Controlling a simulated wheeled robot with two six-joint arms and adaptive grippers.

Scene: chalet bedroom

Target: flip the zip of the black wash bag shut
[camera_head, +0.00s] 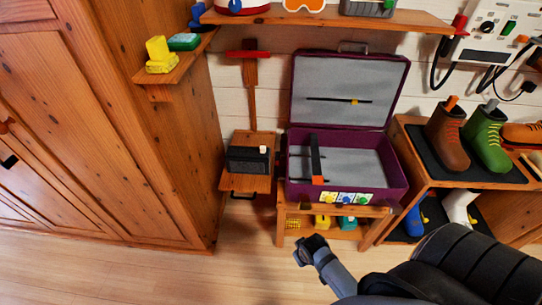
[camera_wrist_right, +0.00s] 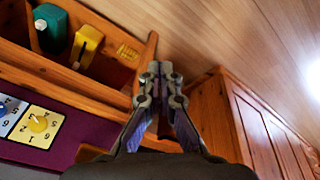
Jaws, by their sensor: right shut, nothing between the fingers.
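The black wash bag (camera_head: 246,158) sits on a small wooden shelf left of the open purple suitcase. A small pale tab (camera_head: 263,150) shows near its right end; it is too small to tell whether the zip is open. My right gripper (camera_head: 307,244) is shut and empty, low in front of the suitcase stand, to the right of and nearer than the bag. The bag does not show in that view. My left gripper is not in view.
The purple suitcase (camera_head: 397,178) stands open on a wooden stand with yellow and teal items below, also in the wrist view (camera_wrist_right: 86,45). A tall wooden cabinet (camera_head: 100,130) is at left. A boot rack (camera_head: 410,160) is at right. Floor in front is clear.

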